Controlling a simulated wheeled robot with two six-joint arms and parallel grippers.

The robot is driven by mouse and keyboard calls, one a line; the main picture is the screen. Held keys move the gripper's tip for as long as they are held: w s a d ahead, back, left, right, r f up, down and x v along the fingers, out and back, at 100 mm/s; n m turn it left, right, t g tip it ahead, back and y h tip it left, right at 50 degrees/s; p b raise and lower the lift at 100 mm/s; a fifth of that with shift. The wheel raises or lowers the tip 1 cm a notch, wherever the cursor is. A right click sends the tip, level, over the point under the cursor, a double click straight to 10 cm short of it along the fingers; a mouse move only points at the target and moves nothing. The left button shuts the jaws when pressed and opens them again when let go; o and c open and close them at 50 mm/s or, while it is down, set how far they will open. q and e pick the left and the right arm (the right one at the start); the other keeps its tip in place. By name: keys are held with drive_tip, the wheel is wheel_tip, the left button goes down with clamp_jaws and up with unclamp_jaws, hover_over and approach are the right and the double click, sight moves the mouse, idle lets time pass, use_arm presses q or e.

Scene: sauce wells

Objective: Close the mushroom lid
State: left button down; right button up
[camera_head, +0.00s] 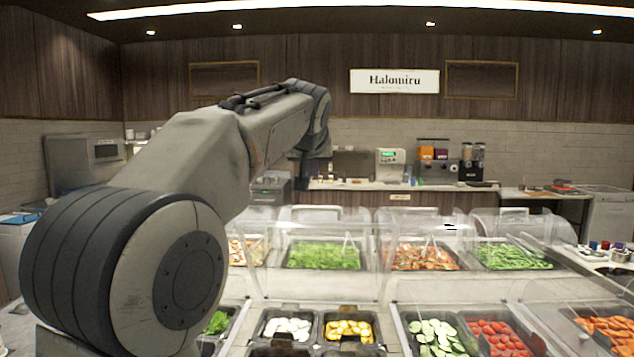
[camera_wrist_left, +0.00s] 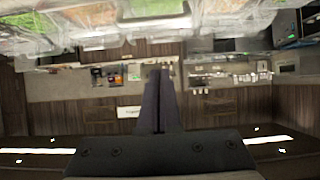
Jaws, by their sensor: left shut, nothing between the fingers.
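A well of white pieces (camera_head: 288,328) that look like sliced mushrooms sits at the front of the counter in the head view, next to a well of yellow pieces (camera_head: 348,330). A clear lid panel (camera_head: 325,285) stands behind these two wells; being transparent, its exact tilt is hard to tell. My left arm fills the left of the head view, and its dark gripper end (camera_head: 315,172) is beyond and above the wells. In the left wrist view, which is upside down, my left gripper (camera_wrist_left: 158,76) is shut and empty, apart from any lid. My right gripper is not in view.
Several clear covers stand over greens (camera_head: 324,256), orange-brown food (camera_head: 422,257) and green pods (camera_head: 511,257) behind. Cucumber slices (camera_head: 436,338) and red tomatoes (camera_head: 496,338) lie front right. A back counter with machines (camera_head: 391,163) is far off. The air above the front wells is open.

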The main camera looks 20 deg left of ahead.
use_arm(q)
drive_tip(key=p, duration=0.3)
hover_over(315, 227)
drive_tip(key=w+a, duration=0.1)
drive_tip(key=w, duration=0.2)
wheel_tip(315, 227, down, 4)
drive_tip(key=shift+f, duration=0.15)
drive_tip(key=shift+s+d+f, duration=0.2)
drive_tip(key=shift+s+f, duration=0.35)
drive_tip(key=shift+s+d+f, duration=0.15)
drive_tip(key=shift+s+f, duration=0.35)
drive_tip(key=shift+s+d+f, duration=0.1)
drive_tip(key=shift+s+f, duration=0.2)
drive_tip(key=shift+f, duration=0.1)
drive_tip(key=shift+s, duration=0.15)
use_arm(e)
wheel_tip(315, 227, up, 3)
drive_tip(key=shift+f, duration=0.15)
use_arm(q)
drive_tip(key=shift+f+b, duration=0.1)
drive_tip(key=shift+b, duration=0.3)
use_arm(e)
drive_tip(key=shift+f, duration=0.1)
